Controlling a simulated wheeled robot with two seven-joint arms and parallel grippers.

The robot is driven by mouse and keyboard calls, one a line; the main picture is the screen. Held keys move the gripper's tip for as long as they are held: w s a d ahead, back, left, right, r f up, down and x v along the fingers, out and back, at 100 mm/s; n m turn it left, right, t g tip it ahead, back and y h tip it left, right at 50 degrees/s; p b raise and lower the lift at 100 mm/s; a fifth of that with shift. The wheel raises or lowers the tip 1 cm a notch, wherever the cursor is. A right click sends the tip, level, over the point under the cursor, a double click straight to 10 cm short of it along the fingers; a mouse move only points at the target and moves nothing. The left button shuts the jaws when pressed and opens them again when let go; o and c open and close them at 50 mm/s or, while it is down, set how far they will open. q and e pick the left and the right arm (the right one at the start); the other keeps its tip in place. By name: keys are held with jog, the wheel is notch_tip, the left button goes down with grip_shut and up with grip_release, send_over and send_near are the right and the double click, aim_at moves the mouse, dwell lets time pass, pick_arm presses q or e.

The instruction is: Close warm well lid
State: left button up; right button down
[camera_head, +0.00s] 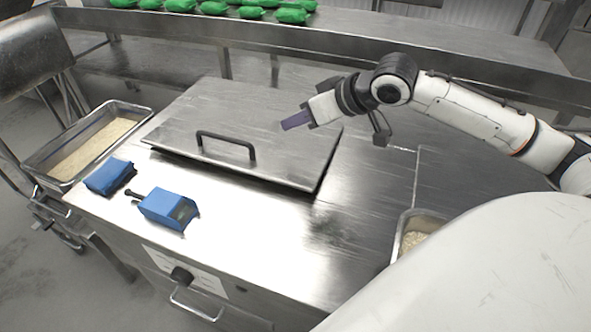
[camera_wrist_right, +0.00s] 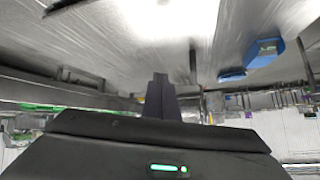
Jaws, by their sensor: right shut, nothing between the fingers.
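The warm well lid (camera_head: 190,124) is a flat steel plate with a black bar handle (camera_head: 226,145). It lies over the steel counter, left of centre in the head view, with a dark gap or shadow under its front and right edges. I cannot tell whether it sits fully flat. My right gripper (camera_head: 290,124) is shut and empty, above the lid's right part and to the right of the handle. Its fingers show pressed together in the right wrist view (camera_wrist_right: 159,97). My left gripper is not in view.
A blue device (camera_head: 168,209) and a blue block (camera_head: 109,177) lie on the counter's front left. A steel pan of rice (camera_head: 33,164) stands at the left, and another container (camera_head: 402,236) at the right. Green packs (camera_head: 213,8) lie on the back shelf.

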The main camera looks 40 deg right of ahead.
jog(key=s+a+r+n+g+b, duration=0.1)
jog(key=s+a+r+n+g, duration=0.35)
jog(key=s+r+g, duration=0.35)
jog(key=t+b, duration=0.1)
jog(key=b, duration=0.1)
send_over(290, 182)
jog(key=shift+n+h, duration=0.4)
jog(key=shift+n, duration=0.05)
jog(key=f, duration=0.7)
jog(key=s+d+f, duration=0.1)
jog(key=f, duration=0.3)
jog(key=shift+f, duration=0.2)
jog(key=shift+x, duration=0.8)
jog(key=shift+s, duration=0.15)
